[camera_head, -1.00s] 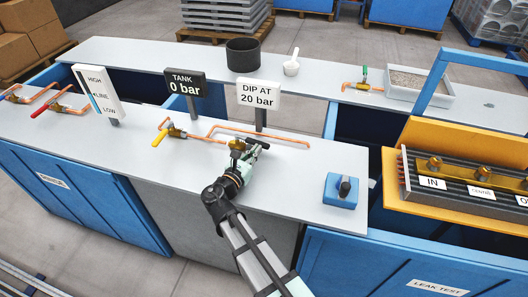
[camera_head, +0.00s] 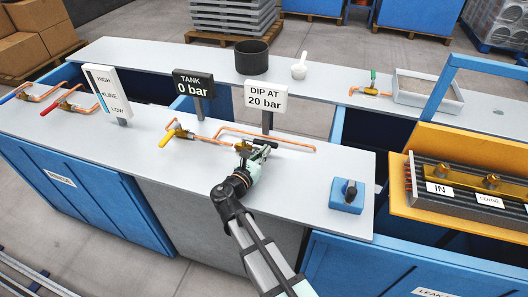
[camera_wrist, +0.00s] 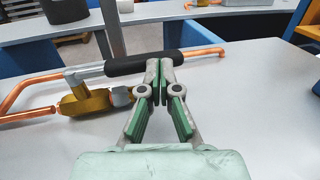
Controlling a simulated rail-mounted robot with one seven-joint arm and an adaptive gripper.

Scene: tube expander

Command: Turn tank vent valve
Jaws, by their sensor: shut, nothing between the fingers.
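A brass valve (camera_head: 243,147) with a black lever handle (camera_head: 266,143) sits on the copper pipe on the grey bench, below the DIP AT 20 bar sign (camera_head: 265,98). In the wrist view its brass body (camera_wrist: 85,103) is at left and the black handle (camera_wrist: 135,65) lies across the middle, pointing right. My gripper (camera_head: 261,154) is at the near side of this handle. In the wrist view my gripper (camera_wrist: 166,65) is shut and empty, its tips overlapping the handle's right half; contact cannot be told. The TANK sign (camera_head: 193,86) reads 0 bar.
A yellow-handled valve (camera_head: 175,132) stands left on the same bench. A blue box with a black knob (camera_head: 347,195) is to the right. A HIGH/LINE/LOW gauge (camera_head: 108,92) stands at left. Bare bench lies between my gripper and the blue box.

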